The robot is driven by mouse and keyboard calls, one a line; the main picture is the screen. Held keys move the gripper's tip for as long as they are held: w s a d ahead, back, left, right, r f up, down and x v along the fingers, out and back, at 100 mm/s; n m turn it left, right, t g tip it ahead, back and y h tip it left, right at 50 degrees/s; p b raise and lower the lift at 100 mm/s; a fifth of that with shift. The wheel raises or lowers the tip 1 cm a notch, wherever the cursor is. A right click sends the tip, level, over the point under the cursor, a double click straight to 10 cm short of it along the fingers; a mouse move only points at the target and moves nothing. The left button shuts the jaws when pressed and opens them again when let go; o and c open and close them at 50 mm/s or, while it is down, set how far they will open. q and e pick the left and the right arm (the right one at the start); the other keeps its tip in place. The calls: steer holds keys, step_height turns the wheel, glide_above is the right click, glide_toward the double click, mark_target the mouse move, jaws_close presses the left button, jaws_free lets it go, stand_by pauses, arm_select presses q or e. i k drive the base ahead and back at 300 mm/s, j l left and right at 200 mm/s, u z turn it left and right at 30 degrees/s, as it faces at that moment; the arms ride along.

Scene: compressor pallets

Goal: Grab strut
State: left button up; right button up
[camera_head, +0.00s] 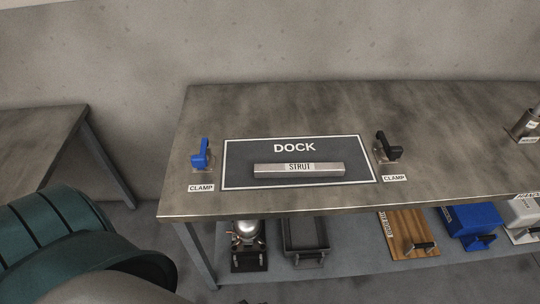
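The strut (299,170) is a silvery-grey bar labelled STRUT. It lies lengthwise across the lower part of the dark, white-bordered DOCK area (245,151) on the metal table. A blue clamp (201,155) stands left of the dock, and a black clamp (387,147) stands right of it. Neither gripper shows in the head view. Nothing visible touches the strut.
The table (280,105) has free room behind the dock. A metal cylinder (527,124) stands at its right end. A lower shelf (350,265) holds a dark tray (306,238), a wooden board (409,235) and a blue box (472,222). Another table (40,140) stands left.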

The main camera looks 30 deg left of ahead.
mark_target(335, 169)
steer(key=i+l+u, duration=0.2)
steer(key=l+u, duration=0.25)
steer(key=i+l+u, duration=0.1)
steer(key=l+u, duration=0.75)
